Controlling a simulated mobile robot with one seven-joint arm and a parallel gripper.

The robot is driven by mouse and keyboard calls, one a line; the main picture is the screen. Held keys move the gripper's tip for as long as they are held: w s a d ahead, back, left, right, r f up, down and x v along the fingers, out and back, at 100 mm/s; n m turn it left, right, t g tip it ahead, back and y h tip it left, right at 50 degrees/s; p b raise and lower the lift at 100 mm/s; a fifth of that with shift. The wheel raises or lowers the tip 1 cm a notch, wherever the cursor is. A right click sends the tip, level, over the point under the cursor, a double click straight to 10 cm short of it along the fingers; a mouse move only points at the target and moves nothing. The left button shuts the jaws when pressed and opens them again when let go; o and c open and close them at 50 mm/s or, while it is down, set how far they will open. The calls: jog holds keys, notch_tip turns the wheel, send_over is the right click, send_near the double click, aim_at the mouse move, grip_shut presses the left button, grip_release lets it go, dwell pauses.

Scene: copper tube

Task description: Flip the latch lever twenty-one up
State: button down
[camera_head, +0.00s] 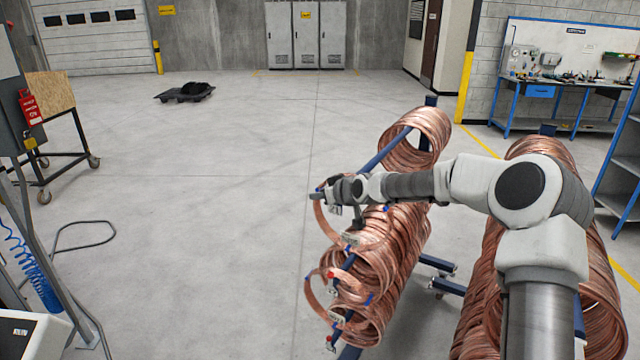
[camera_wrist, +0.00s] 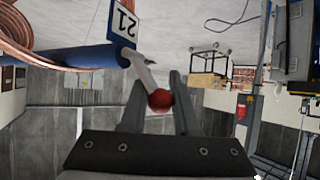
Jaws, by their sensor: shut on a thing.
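The latch lever (camera_wrist: 143,70) is a pale metal bar with a red ball knob (camera_wrist: 160,100), at the end of a blue rack arm (camera_wrist: 72,57). A white tag reading 21 (camera_wrist: 123,22) sits beside it, upside down in the wrist view. My gripper (camera_wrist: 157,84) is shut on the lever, with the knob between its two dark fingers. In the head view my gripper (camera_head: 322,196) is at the front end of an upper rack arm (camera_head: 385,150). The lever there is mostly hidden by my gripper.
Copper coils (camera_head: 385,250) hang on the rack below and behind my gripper. A lower arm end shows another red-knobbed lever (camera_head: 330,274). More coils (camera_head: 490,290) stand at the right, partly behind my arm. The floor (camera_head: 220,220) left of the rack is clear.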

jog(key=m+g+p, duration=0.1)
jog(key=w+m+g+y+p, duration=0.1)
jog(key=g, duration=0.1)
jog(key=d+m+g+y+p, duration=0.1)
jog(key=g, duration=0.1)
jog(key=shift+w+r+m, duration=0.15)
jog(key=shift+w+m, duration=0.15)
jog(key=shift+w, duration=0.05)
jog(key=shift+g, duration=0.3)
dwell(0.3)
jog(key=c, duration=0.7)
grip_release()
jog(key=shift+o, duration=0.2)
jog(key=shift+w+d+r, duration=0.1)
jog(key=shift+d, duration=0.05)
